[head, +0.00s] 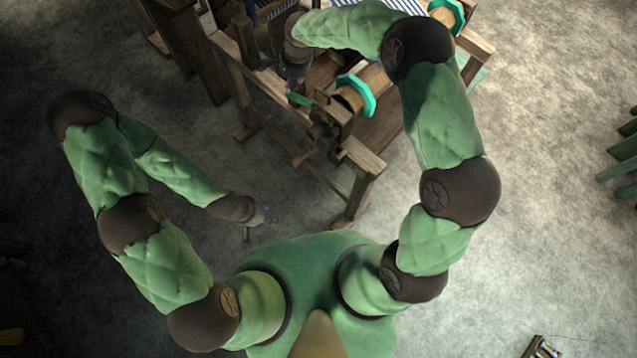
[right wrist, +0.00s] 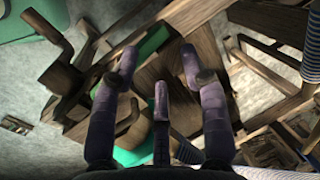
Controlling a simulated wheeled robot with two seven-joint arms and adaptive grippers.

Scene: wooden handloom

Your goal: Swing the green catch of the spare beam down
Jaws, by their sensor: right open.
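The green catch (head: 300,100) shows in the head view at the near end of the spare beam (head: 352,97), a wooden roller with a teal flange. My right gripper (head: 294,80) comes down just above and beside the catch, and its fingertips are hard to make out there. In the right wrist view its fingers (right wrist: 160,66) are spread open, with a green piece (right wrist: 150,44), probably the catch, partly behind and between the fingertips. I cannot tell whether they touch. My left gripper (head: 259,227) hangs empty over the floor, its fingers apart.
The wooden loom frame (head: 237,90) surrounds the catch closely, with a beam post (head: 362,160) at the near right. Another teal flange (head: 447,14) lies farther back. Green slatted furniture (head: 622,150) stands at the far right. The floor (head: 540,190) between is clear.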

